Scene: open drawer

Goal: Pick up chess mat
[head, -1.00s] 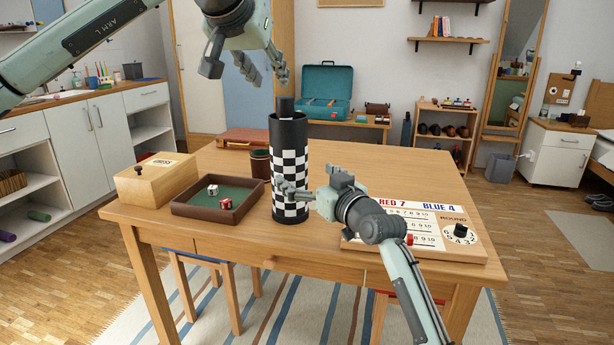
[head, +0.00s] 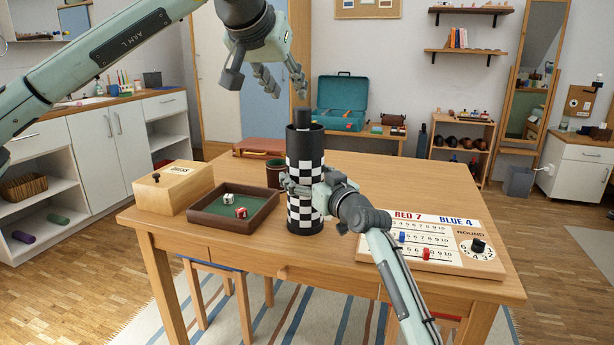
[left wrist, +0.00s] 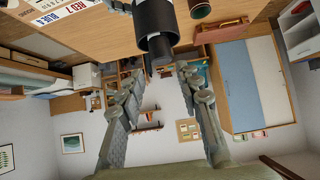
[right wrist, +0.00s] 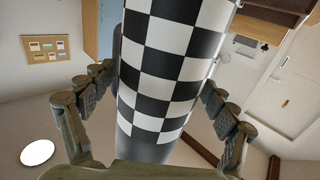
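A tall black cylinder (head: 305,215) with a black-and-white checkered band stands upright on the table. A thinner dark roll (head: 303,117) sticks out of its top. I cannot tell whether the chess mat is this roll or the checkered wrap. My right gripper (head: 300,184) is at the cylinder's middle, with one finger on each side; the right wrist view shows the checkered surface (right wrist: 170,70) between them. Whether they press on it is unclear. My left gripper (head: 280,82) is open and empty above the roll; the roll's end (left wrist: 162,68) shows beyond its fingers in the left wrist view.
On the table (head: 400,180), a dice tray (head: 215,228) and a wooden chess box (head: 170,188) stand left of the cylinder. A dark cup (head: 275,172) is just behind it. A scoreboard (head: 440,243) lies to the right. The table's back right is clear.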

